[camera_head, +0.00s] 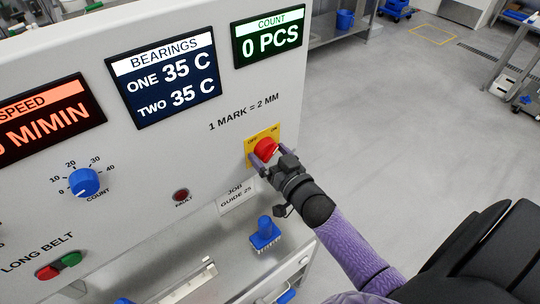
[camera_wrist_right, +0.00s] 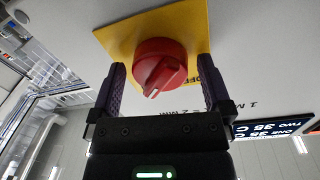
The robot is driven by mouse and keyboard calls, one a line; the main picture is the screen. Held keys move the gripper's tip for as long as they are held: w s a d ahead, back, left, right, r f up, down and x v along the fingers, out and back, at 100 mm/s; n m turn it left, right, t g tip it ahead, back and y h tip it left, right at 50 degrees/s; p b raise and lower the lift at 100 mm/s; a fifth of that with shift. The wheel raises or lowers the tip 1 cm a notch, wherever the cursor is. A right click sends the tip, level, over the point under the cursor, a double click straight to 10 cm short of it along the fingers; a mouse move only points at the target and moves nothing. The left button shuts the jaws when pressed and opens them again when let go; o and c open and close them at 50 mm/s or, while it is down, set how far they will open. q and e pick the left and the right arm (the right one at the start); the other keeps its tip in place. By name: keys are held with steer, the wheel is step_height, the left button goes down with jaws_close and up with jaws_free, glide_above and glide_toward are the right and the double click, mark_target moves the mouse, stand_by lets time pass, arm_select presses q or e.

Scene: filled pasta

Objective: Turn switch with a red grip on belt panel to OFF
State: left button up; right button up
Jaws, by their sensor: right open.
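The switch with the red grip (camera_head: 266,149) sits on a yellow plate (camera_head: 250,145) marked OFF on the left and ON on the right, at the right side of the belt panel (camera_head: 150,195). In the right wrist view the red grip (camera_wrist_right: 157,66) lies between the two fingers of my right gripper (camera_wrist_right: 160,90), on the yellow plate (camera_wrist_right: 120,32). The fingers stand on either side of the grip, with a gap visible on both sides. In the head view my right gripper (camera_head: 268,160) is open around the grip and partly covers it. My left gripper is not in view.
A blue knob (camera_head: 84,182), a fault lamp (camera_head: 181,195) and green (camera_head: 71,259) and red (camera_head: 47,272) buttons are on the panel. A blue brush-like item (camera_head: 265,235) stands below the switch. Open floor lies to the right.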

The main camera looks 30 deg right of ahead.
steer(key=shift+w, duration=0.1)
steer(key=c, duration=1.1)
steer(key=shift+d+n, duration=0.1)
steer(key=shift+n, duration=2.3)
steer(key=n, duration=0.4)
steer(key=shift+n+t, duration=0.3)
steer(key=shift+n, duration=0.1)
steer(key=n, duration=0.4)
steer(key=shift+d+n+y+b, duration=0.15)
steer(key=shift+n+y+b, duration=0.15)
steer(key=shift+n+b, duration=0.3)
steer(key=shift+n, duration=1.9)
steer(key=shift+y, duration=0.3)
steer(key=o, duration=1.1)
